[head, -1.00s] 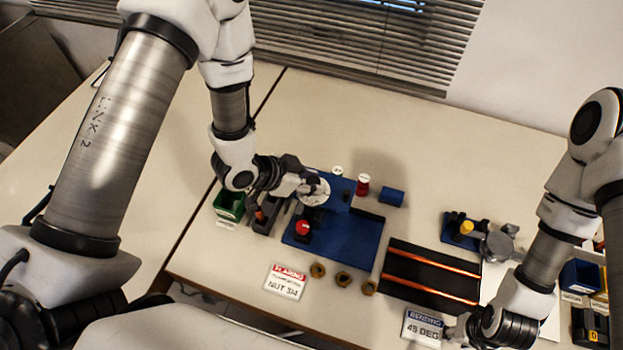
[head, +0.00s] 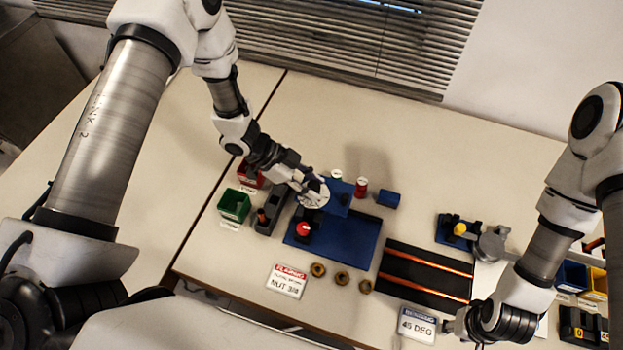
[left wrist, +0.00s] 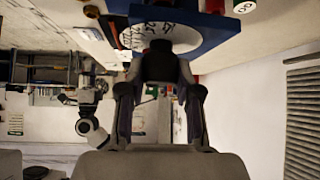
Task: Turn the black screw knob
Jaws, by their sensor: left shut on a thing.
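The black screw knob (left wrist: 160,55) stands at the middle of a white marked dial (left wrist: 134,38) in the left wrist view. The dial (head: 314,199) sits on the blue rig (head: 357,240) in the head view. My left gripper (left wrist: 160,80) is shut on the knob, its two fingers on either side of it. In the head view my left gripper (head: 316,187) is over the dial and hides the knob. My right gripper (head: 452,327) is small at the lower right, beside the 45 DEG sign; its jaws are unclear.
Green (head: 234,205) and red (head: 250,173) bins stand left of the rig. A red-topped part (head: 303,230) is on the rig's left side. Several brass nuts (head: 342,279) lie in front. A black block with copper rods (head: 425,273) is to the right.

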